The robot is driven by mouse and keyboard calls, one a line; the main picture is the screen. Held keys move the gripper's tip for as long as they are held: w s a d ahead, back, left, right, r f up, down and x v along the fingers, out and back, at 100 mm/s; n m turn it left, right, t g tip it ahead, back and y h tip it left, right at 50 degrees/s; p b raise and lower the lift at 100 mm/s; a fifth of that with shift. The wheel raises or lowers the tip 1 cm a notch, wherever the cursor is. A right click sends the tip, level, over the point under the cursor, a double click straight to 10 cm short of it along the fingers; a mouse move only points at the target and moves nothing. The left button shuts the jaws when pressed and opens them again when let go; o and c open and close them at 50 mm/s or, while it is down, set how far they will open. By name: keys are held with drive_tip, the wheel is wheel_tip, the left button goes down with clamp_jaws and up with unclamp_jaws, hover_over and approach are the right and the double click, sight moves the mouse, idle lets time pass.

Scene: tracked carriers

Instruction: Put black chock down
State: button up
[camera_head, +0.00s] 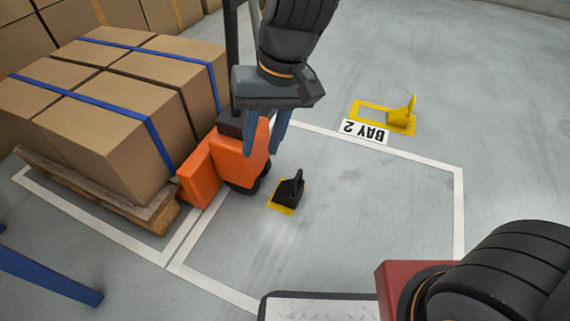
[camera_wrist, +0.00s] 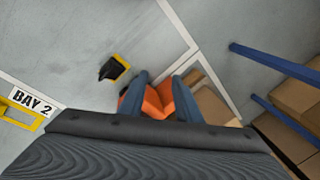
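The black chock (camera_head: 289,190) stands on the floor on a small yellow marking (camera_head: 284,210), inside the white-lined bay beside the orange pallet truck. It also shows in the wrist view (camera_wrist: 107,70), left of my fingers, at the edge of the yellow marking (camera_wrist: 122,64). My gripper (camera_head: 263,152) is above the floor and in front of the orange truck in the head view, apart from the chock. Its two blue-grey fingers are spread with nothing between them, as the wrist view (camera_wrist: 160,78) also shows.
The orange pallet truck (camera_head: 201,176) stands at a wooden pallet (camera_head: 157,214) loaded with strapped cartons (camera_head: 116,143). A yellow chock (camera_head: 403,115) sits at a yellow floor outline by the BAY 2 sign (camera_head: 366,131). A blue rail (camera_head: 45,275) is at lower left. The floor right of the black chock is clear.

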drive_tip(key=s+d+r+n+h, duration=0.1)
drive_tip(key=s+d+r+n, duration=0.2)
drive_tip(key=s, duration=0.7)
wheel_tip(320, 180, up, 2)
drive_tip(key=shift+s+d+r, duration=0.15)
drive_tip(key=shift+s+d, duration=0.1)
drive_tip(key=shift+d, duration=0.7)
drive_tip(key=shift+r+p, duration=0.4)
drive_tip(key=d+r+m+p, duration=0.2)
drive_tip(key=d+r+p, duration=0.5)
drive_tip(key=p, duration=0.5)
drive_tip(key=d+r+m+h+p, duration=0.1)
drive_tip(key=d+r+p, duration=0.5)
drive_tip(key=r+p, duration=0.6)
drive_tip(key=d+r+m+p, duration=0.4)
drive_tip(key=d+r+p, duration=0.3)
drive_tip(key=p, duration=0.7)
drive_tip(key=shift+d+r+h, duration=0.3)
drive_tip(key=shift+d+r, duration=0.05)
drive_tip(key=shift+r, duration=1.05)
